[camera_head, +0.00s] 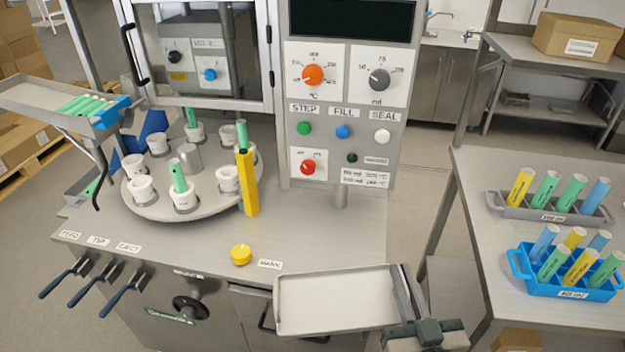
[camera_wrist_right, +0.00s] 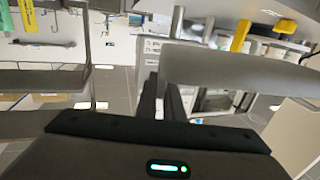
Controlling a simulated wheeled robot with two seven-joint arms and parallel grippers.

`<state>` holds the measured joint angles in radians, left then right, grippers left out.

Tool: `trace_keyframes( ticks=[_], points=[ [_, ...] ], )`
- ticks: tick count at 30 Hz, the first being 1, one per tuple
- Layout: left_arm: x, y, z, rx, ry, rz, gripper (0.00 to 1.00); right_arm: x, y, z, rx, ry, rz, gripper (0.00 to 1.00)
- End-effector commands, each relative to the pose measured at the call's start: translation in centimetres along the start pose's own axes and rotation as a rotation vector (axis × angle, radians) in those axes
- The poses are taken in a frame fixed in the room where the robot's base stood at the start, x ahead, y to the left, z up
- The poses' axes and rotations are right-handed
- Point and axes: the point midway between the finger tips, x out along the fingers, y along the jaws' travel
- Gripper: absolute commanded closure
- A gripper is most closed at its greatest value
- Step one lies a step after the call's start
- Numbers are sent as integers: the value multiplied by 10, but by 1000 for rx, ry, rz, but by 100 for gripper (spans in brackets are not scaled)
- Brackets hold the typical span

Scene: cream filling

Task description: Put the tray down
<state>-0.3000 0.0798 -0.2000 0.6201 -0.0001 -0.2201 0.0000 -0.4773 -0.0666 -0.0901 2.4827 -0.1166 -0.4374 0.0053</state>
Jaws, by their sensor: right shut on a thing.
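A shallow, empty grey tray (camera_head: 335,300) with a low rim is at the bottom centre of the head view, in front of the machine's worktop. My right gripper (camera_head: 408,300) is shut on its right edge. In the right wrist view, the closed fingers (camera_wrist_right: 165,98) meet a pale grey slab, the tray (camera_wrist_right: 235,72). The tray overlaps the front edge of the worktop in the picture; I cannot tell whether it touches anything below. My left gripper is not in view.
The side table (camera_head: 470,235) at right bears a grey rack (camera_head: 497,207) and a blue crate (camera_head: 515,265) with coloured tubes. The worktop has a turntable (camera_head: 155,208) with cups, a yellow post (camera_head: 247,185) and a yellow knob (camera_head: 241,255). Its right part is clear.

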Motion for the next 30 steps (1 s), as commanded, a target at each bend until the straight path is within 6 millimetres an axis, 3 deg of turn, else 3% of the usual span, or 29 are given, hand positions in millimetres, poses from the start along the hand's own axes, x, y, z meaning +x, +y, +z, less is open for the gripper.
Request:
trace_keyframes(
  ticks=[8,14,24,30],
  points=[
    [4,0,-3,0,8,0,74,10,2,2,5,7,-24,100],
    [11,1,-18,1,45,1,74,32,11,7,13,11,-68,100],
    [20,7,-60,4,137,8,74,86,48,4,24,6,-119,100],
    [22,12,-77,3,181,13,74,108,70,-4,28,2,-119,100]
  ],
)
